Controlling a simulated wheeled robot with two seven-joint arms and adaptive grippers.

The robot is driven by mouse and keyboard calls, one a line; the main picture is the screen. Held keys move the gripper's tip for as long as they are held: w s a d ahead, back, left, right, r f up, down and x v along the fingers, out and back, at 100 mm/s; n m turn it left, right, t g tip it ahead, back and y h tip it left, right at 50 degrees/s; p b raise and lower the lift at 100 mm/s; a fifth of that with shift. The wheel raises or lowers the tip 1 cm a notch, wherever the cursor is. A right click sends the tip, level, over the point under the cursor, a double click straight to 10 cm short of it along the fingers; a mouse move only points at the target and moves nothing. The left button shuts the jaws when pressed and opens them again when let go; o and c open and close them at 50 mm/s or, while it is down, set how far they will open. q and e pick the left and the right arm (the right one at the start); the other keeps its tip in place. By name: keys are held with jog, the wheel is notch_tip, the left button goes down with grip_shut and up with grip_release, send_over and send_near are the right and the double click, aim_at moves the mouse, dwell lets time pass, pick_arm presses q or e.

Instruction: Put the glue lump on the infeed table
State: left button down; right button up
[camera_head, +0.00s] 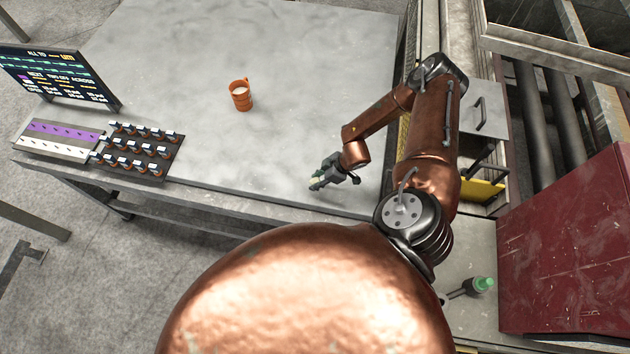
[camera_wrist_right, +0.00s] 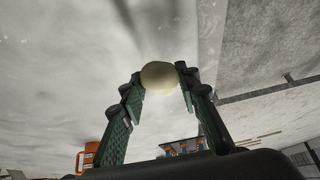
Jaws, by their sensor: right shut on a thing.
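The glue lump (camera_wrist_right: 160,75) is a pale cream, rounded piece between the fingertips of my right gripper (camera_wrist_right: 160,82) in the right wrist view. My right gripper (camera_head: 322,181) is shut on it, low over the front right part of the grey table (camera_head: 200,45) in the head view. There the lump is a small pale spot at the fingertips. I cannot tell whether the lump touches the tabletop. Whether this grey table is the infeed table is not marked. My left gripper is not in view.
An orange mug (camera_head: 240,96) stands mid-table. A screen (camera_head: 60,78), a purple and white board (camera_head: 60,139) and a dark rack of several small pieces (camera_head: 137,150) are at the left. A dark red cabinet (camera_head: 570,245) stands at the right. The tabletop around my gripper is clear.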

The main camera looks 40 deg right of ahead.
jog(key=shift+w+d+f, duration=0.15)
jog(key=shift+w+f, duration=0.25)
jog(key=shift+f, duration=0.15)
jog(key=shift+w+d+f+p, duration=0.1)
jog(key=shift+f+p, duration=0.1)
jog(key=shift+f, duration=0.45)
jog(key=shift+w+a+f+p, duration=0.1)
jog(key=shift+f+p, duration=0.15)
jog(key=shift+f, duration=0.35)
jog(key=shift+w+d+f+p, duration=0.1)
jog(key=shift+f+p, duration=0.1)
jog(key=shift+f, duration=0.45)
jog(key=o, duration=1.2)
jog(key=shift+f, duration=0.1)
jog(key=v, duration=1.2)
